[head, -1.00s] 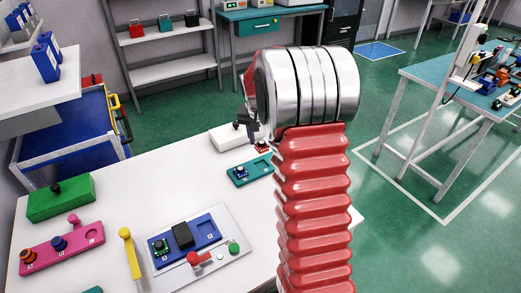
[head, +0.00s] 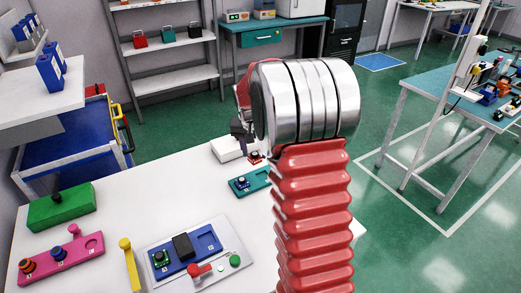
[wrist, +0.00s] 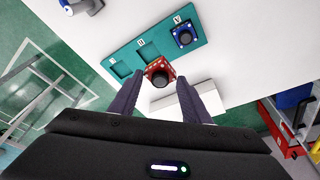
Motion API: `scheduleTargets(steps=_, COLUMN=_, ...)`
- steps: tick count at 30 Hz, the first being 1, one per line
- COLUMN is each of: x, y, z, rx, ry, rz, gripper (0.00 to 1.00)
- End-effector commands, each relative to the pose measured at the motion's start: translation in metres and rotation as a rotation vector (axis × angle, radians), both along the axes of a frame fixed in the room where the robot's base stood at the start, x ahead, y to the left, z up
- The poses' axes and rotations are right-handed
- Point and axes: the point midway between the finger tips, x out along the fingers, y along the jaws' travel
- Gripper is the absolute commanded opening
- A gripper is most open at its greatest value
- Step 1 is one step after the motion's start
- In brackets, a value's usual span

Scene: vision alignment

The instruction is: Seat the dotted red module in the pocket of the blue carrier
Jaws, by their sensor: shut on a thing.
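My gripper (wrist: 163,98) is shut on the red module (wrist: 160,77), whose black knob sits between the dark fingertips. In the wrist view the module overlaps the near edge of a teal carrier, beside its empty middle pocket; its height above the table is unclear. In the head view the red module (head: 255,158) shows small below my gripper (head: 242,143), just behind the teal carrier. The blue carrier (head: 204,258) lies front left on a grey plate. It holds a green module (head: 160,259) at left, and its right pocket (head: 208,242) looks empty. A black block (head: 183,246) stands in the middle.
The teal carrier (wrist: 201,47) holds a blue module (wrist: 184,37). A white box (head: 226,149) stands behind it. A red lever (head: 200,270) and a green button (head: 235,261) sit on the plate. A yellow-handled item (head: 126,244), pink carrier (head: 60,259) and green block (head: 62,207) lie left.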

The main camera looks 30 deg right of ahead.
Motion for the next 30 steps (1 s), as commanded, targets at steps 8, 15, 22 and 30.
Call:
scheduleTargets(steps=8, x=0.006, y=0.118, z=-0.017, rx=0.006, ry=0.002, rz=0.335, gripper=0.21)
scheduleTargets(steps=15, x=-0.009, y=0.215, z=-0.033, rx=0.002, ry=-0.001, rz=0.632, gripper=0.21)
scheduleTargets(steps=22, x=-0.02, y=0.251, z=-0.04, rx=-0.003, ry=-0.005, rz=0.75, gripper=0.21)
scheduleTargets(steps=30, x=-0.02, y=0.251, z=-0.04, rx=-0.003, ry=-0.005, rz=0.753, gripper=0.21)
